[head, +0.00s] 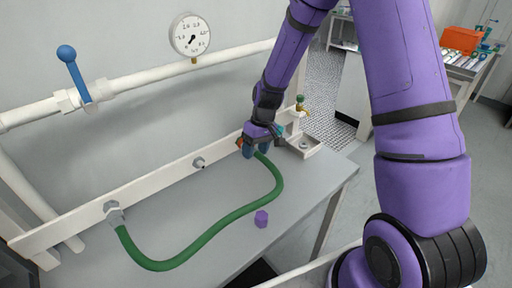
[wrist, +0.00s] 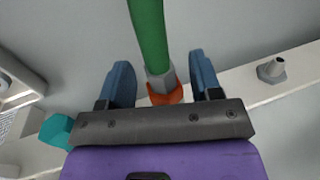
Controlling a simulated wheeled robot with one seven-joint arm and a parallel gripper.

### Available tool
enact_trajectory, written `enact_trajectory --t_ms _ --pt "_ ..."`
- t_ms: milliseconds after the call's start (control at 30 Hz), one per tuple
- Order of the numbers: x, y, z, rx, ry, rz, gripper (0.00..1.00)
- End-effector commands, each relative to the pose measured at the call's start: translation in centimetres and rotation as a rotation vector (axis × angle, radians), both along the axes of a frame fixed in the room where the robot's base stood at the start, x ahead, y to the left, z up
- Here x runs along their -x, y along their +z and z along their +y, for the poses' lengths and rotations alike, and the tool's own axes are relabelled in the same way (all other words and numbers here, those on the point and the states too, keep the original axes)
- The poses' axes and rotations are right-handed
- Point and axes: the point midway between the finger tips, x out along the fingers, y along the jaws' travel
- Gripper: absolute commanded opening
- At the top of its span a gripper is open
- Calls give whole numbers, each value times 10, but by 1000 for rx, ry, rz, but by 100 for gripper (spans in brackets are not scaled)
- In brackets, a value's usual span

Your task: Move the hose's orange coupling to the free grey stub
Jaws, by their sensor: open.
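The green hose (head: 203,238) runs in a curve over the grey bench. Its left end is at a grey fitting (head: 113,213) on the white rail. Its right end carries the orange coupling (head: 239,143), which also shows in the wrist view (wrist: 166,95) beside a grey collar. My gripper (head: 254,152) is open, with one blue finger on each side of the hose end and coupling in the wrist view (wrist: 161,72). It hides much of the coupling and whatever is behind it. The free grey stub (head: 198,162) is bare on the rail; it also shows in the wrist view (wrist: 272,69).
A brass tap (head: 302,108) stands at the right. A white pipe with a blue-handled valve (head: 72,70) and a gauge (head: 190,36) runs above. The front of the bench is mostly clear.

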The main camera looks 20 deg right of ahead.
Motion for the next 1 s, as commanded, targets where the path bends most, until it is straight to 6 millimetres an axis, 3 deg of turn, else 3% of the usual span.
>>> enact_trajectory --t_ms 67,233,267,300,400,433,1000 --pt "0 0 0 0 0 0 56" --pt "0 0 0 0 0 0 17" --pt "0 0 0 0 0 0 17" --pt "0 0 0 0 0 0 35" --pt "0 0 0 0 0 0 12" --pt "0 0 0 0 0 0 8" --pt "15 1 -6 0 -1 0 8"
